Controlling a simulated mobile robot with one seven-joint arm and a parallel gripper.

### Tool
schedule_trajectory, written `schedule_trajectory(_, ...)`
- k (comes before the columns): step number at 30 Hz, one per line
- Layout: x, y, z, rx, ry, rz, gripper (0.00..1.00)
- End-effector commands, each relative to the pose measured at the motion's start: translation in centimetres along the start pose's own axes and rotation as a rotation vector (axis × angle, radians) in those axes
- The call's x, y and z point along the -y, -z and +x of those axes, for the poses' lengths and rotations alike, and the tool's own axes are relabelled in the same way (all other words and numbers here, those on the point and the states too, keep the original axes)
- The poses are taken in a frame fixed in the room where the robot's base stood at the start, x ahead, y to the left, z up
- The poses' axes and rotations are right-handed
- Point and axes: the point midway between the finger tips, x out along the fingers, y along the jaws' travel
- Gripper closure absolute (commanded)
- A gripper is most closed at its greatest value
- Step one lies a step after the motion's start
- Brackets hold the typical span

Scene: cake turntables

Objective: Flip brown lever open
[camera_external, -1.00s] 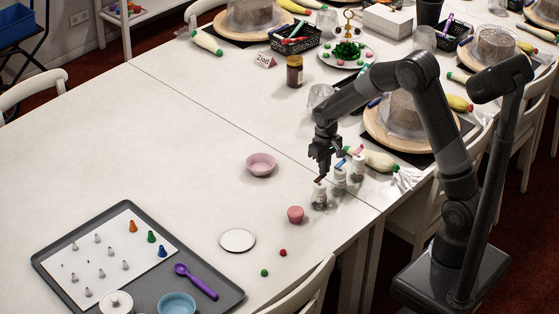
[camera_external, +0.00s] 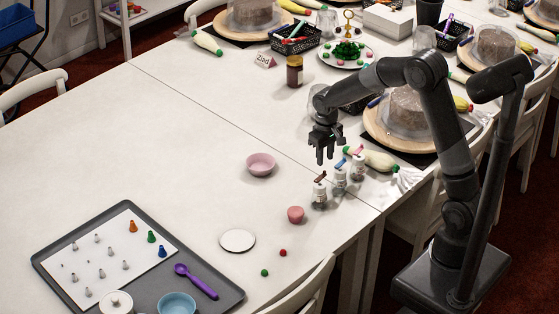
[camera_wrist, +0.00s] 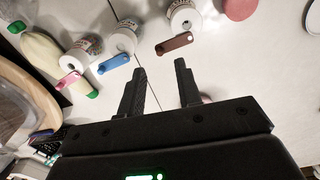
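The brown lever (camera_external: 320,177) is on top of a small white-capped bottle (camera_external: 319,196), leftmost and nearest of a row of three in the external view. In the wrist view the brown lever (camera_wrist: 175,43) sticks out past the cap of its bottle (camera_wrist: 184,17), slanted toward my fingers. Its exact tilt is hard to tell. My gripper (camera_external: 325,160) is above the lever, apart from it. In the wrist view my gripper (camera_wrist: 157,75) has its two fingers spread with nothing between them.
Bottles with a blue lever (camera_wrist: 114,64) and a pink lever (camera_wrist: 68,80) stand beside the brown one. A green-tipped piping bag (camera_external: 378,160) lies behind the bottles.

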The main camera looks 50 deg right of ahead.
Motion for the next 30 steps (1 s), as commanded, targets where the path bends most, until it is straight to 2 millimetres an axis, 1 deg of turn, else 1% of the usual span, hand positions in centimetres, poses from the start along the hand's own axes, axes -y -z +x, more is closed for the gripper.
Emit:
schedule_trajectory(1,0.0,0.1,-1.2,-0.005,0.0,0.0,0.68)
schedule_trajectory(3,0.0,0.1,-2.6,-0.005,0.0,0.0,0.68)
schedule_trajectory(6,0.0,0.0,-4.2,-0.002,0.0,0.0,0.68)
schedule_trajectory(10,0.0,0.0,-5.6,-0.001,0.0,0.0,0.68)
schedule_trajectory(15,0.0,0.0,-6.2,0.001,0.0,0.0,0.68)
schedule_trajectory(27,0.0,-0.1,-6.2,0.0,0.0,0.0,0.68)
schedule_trajectory(30,-0.1,-0.5,-6.9,-0.01,0.001,-0.001,0.68)
